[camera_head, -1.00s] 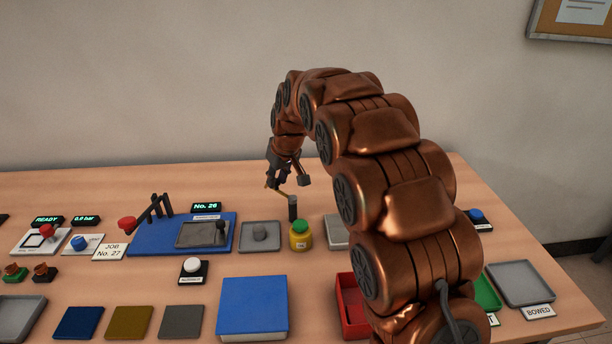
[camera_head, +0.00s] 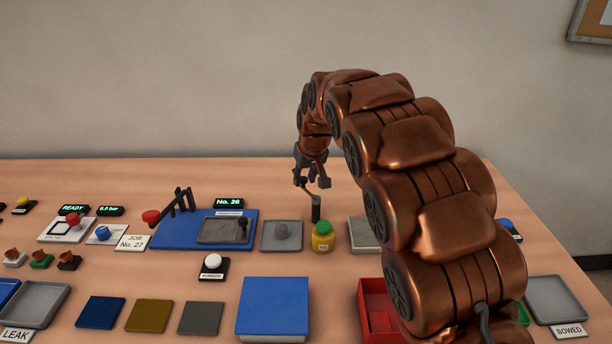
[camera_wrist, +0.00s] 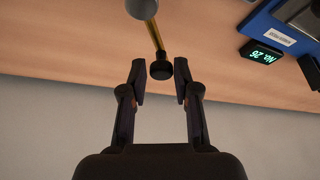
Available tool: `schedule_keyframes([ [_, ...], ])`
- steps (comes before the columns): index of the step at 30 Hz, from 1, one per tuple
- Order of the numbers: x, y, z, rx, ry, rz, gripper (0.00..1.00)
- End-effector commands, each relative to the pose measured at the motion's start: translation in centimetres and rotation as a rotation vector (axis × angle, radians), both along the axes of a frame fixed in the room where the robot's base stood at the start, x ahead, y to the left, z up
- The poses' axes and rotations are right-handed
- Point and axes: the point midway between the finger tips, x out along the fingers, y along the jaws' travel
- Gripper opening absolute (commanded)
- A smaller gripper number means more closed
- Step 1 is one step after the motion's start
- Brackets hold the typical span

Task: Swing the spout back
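The spout is a thin brass tube (camera_head: 309,191) reaching from the top of a dark upright post (camera_head: 316,208) toward the back left, with a black knob at its free end. In the wrist view the brass tube (camera_wrist: 156,34) runs from the grey post top (camera_wrist: 141,8) to the black knob (camera_wrist: 161,70). My gripper (camera_head: 312,182) is over the spout's end. In the wrist view its two fingers (camera_wrist: 160,72) are open on either side of the knob, with a gap visible on both sides. Whether they are level with the knob is hard to tell.
A grey tray (camera_head: 269,245) and a blue base with a lever (camera_head: 165,241) lie to the left. A red tray (camera_head: 368,325) is partly behind my arm. The table behind the post is clear.

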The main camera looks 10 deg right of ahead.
Motion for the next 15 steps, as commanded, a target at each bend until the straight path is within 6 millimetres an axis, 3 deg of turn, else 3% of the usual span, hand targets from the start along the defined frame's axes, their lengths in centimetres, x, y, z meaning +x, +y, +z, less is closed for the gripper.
schedule_keyframes([
  [5, 0.04, 0.04, 0.06, 0.0, -0.002, 0.001, 0.5],
  [15, 0.04, 0.06, 0.25, 0.001, -0.004, 0.001, 0.5],
])
